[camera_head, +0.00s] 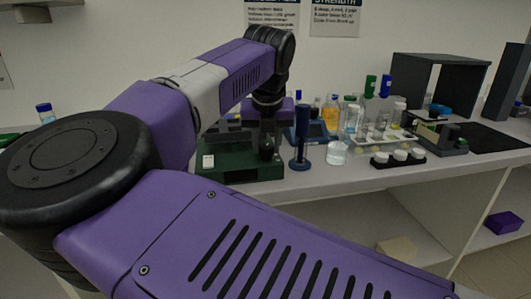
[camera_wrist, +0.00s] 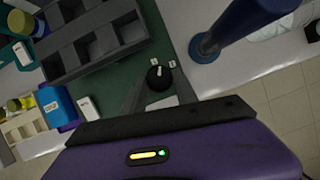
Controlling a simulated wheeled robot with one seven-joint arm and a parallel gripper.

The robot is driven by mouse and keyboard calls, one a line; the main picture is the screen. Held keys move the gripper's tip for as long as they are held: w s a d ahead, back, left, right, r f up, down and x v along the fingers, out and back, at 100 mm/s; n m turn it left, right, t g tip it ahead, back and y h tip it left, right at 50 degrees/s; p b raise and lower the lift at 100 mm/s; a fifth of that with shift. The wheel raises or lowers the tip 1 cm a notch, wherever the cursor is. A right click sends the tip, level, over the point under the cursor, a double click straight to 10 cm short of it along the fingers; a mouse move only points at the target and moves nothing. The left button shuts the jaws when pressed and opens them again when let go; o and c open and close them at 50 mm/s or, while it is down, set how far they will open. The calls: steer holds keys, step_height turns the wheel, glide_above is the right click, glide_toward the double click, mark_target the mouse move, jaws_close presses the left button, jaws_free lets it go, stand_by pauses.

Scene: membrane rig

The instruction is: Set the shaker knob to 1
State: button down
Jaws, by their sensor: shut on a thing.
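The shaker (camera_head: 235,165) is a dark green box on the bench, partly hidden behind my arm. In the wrist view its green top (camera_wrist: 110,82) carries a dark grey compartment rack. The shaker knob (camera_wrist: 158,77) is round and black with a white pointer mark, which points up and slightly right.
A blue post on a round foot (camera_head: 300,138) stands close right of the shaker. A glass beaker (camera_head: 337,153), bottles and a rack of white-capped jars (camera_head: 398,157) stand further right. A blue box (camera_wrist: 57,107) lies left in the wrist view. The bench edge is near.

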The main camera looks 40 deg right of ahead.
steer(key=n+b, duration=0.2)
steer(key=n+y+b, duration=0.1)
steer(key=n, duration=0.1)
steer(key=shift+s+d+n+t+y+b, duration=0.1)
steer(key=shift+d+n+t+y+b, duration=0.05)
steer(key=shift+n+t+y+b, duration=0.2)
steer(key=shift+n, duration=0.25)
steer(key=c, duration=0.9)
jaws_free()
steer(key=shift+c, duration=0.2)
steer(key=d+v, duration=0.1)
steer(key=v, duration=0.6)
steer(key=shift+s+a+r+p, duration=0.25)
steer(key=shift+a+r+p, duration=0.15)
steer(key=shift+a+p, duration=0.1)
